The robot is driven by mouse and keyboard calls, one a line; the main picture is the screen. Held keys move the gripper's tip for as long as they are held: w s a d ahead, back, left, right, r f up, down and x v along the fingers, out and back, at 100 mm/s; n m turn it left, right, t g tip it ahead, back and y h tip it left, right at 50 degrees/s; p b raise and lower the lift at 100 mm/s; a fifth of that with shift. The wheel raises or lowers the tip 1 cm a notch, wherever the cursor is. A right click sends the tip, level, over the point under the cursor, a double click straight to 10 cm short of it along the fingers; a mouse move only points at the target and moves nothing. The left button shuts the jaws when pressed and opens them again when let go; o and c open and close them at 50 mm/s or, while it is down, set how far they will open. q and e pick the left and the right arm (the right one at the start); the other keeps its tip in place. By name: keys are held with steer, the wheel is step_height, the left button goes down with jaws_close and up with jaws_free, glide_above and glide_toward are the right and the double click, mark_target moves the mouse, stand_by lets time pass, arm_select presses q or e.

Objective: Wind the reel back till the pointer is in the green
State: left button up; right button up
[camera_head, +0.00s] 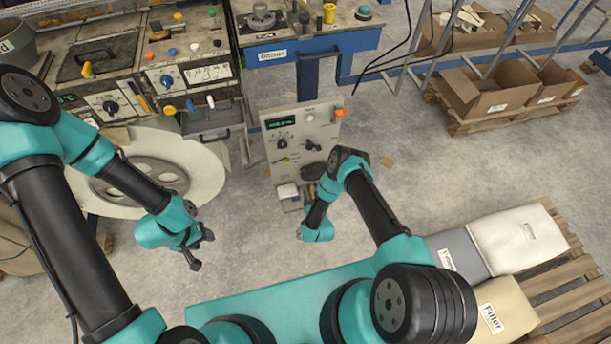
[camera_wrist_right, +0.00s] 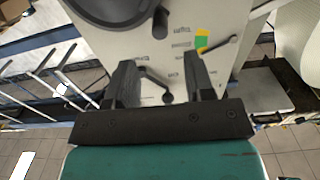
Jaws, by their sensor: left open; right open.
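In the right wrist view a dark round reel (camera_wrist_right: 105,8) sits at the top on a pale panel (camera_wrist_right: 150,52). A green and yellow scale (camera_wrist_right: 201,42) is on the panel, with a thin dark lever (camera_wrist_right: 222,47) beside it; I cannot tell where any pointer stands. My right gripper (camera_wrist_right: 161,75) is open in front of the panel, with a small dark crank (camera_wrist_right: 155,80) showing between its fingers and no visible grip on it. In the head view my left gripper (camera_head: 201,250) is open and empty above the floor. My right fingers are hidden there.
A large cream disc (camera_head: 205,165) with a grey hub is at the left. A control cabinet (camera_head: 270,150) with a green display stands at the centre. Machine consoles (camera_head: 130,65) line the back left. Sacks (camera_head: 515,240) lie on a pallet at the right.

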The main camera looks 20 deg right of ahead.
mark_target(306, 175)
steer(key=w, duration=0.9)
steer(key=shift+w, duration=0.4)
steer(key=shift+c, duration=0.2)
jaws_close()
